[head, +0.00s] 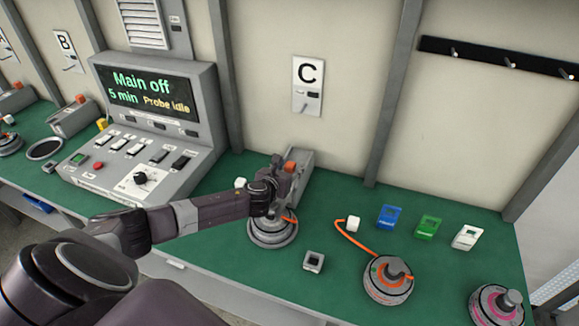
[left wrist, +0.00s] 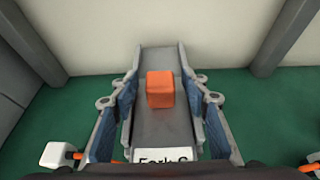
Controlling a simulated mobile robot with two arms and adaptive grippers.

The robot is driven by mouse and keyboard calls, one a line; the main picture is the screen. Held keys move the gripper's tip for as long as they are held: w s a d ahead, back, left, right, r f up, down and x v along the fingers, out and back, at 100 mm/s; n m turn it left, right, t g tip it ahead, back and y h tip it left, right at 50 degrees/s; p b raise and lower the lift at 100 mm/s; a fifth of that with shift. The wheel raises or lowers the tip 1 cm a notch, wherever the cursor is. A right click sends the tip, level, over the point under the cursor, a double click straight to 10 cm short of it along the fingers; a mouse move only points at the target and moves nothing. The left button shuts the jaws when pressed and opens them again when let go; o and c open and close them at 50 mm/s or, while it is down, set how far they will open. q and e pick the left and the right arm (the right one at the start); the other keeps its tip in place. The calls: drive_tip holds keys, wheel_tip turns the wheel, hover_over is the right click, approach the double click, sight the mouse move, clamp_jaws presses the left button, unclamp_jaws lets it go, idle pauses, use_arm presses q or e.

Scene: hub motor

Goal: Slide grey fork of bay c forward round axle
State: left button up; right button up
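The grey fork of bay C (head: 304,160) is a channel-shaped part at the back of the green bench, below the C sign (head: 307,86). It carries an orange block (head: 290,167). In the left wrist view the fork (left wrist: 160,125) bears a "Fork C" label, and the orange block (left wrist: 160,90) lies between my fingers. My left gripper (head: 278,172) is open, its blue-padded fingers on both sides of the block with gaps. A grey hub motor (head: 272,232) stands in front of the fork; my gripper and arm hide its axle. My right gripper is out of view.
The control console (head: 140,130) reads "Main off".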

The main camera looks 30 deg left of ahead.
use_arm(q)
drive_tip(key=shift+r, duration=0.15)
drive_tip(key=shift+v, duration=0.85)
drive_tip(key=v, duration=1)
drive_tip(key=shift+s+d, duration=0.1)
drive_tip(key=shift+s, duration=0.1)
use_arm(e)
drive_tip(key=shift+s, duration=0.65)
